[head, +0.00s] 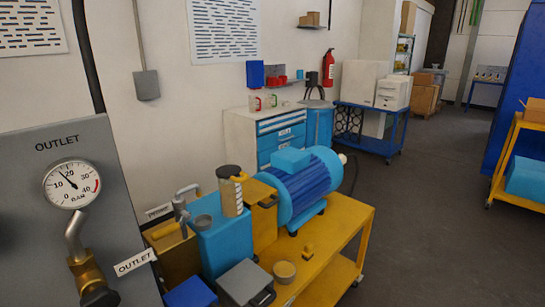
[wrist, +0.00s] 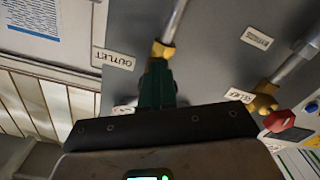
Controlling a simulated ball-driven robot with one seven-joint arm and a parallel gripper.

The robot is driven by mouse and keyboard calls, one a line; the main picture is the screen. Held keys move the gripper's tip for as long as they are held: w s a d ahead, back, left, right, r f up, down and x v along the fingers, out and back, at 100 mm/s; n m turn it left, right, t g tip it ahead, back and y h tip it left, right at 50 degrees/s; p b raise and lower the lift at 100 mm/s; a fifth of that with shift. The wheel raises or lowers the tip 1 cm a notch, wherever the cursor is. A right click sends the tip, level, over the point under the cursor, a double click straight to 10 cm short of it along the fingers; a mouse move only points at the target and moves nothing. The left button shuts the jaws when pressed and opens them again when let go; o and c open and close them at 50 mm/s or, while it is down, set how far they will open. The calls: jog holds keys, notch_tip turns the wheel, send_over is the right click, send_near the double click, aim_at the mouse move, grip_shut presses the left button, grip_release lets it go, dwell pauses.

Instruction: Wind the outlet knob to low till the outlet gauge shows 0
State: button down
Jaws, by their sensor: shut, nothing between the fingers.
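The outlet gauge (head: 71,184) is on a grey panel at the left of the head view. Its needle points up and left, between 10 and 20. A pipe runs down from it to a brass outlet valve (head: 86,272). A dark part (head: 101,297), probably the outlet knob, is cut off by the bottom edge. In the wrist view my gripper (wrist: 158,70) has its dark green fingers together and empty, in line with the brass outlet valve (wrist: 162,50). The knob is not clearly visible there. Whether the fingers touch the valve, I cannot tell.
An outlet label (head: 135,262) hangs beside the valve. In the wrist view another brass valve (wrist: 263,98) and a red knob (wrist: 279,121) sit at the right. A yellow cart (head: 345,225) with a blue motor (head: 300,185) stands right of the panel.

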jog(key=shift+w+d+r+t+p, duration=0.15)
jog(key=shift+w+r+p, duration=0.25)
jog(key=shift+r, duration=0.2)
jog(key=shift+w+d+r+t+p, duration=0.15)
jog(key=shift+w+r+p, duration=0.25)
jog(key=shift+r, duration=0.2)
jog(key=shift+w+d+f, duration=0.1)
jog(key=shift+w+f, duration=0.05)
jog(key=shift+w, duration=0.25)
jog(key=shift+w+d+f, duration=0.1)
jog(key=shift+w, duration=0.3)
jog(key=shift+s+f, duration=0.1)
jog(key=shift+s, duration=0.2)
jog(key=shift+w+d+f, duration=0.1)
jog(key=shift+w+f, duration=0.05)
jog(key=p+v, duration=0.3)
jog(key=v, duration=0.3)
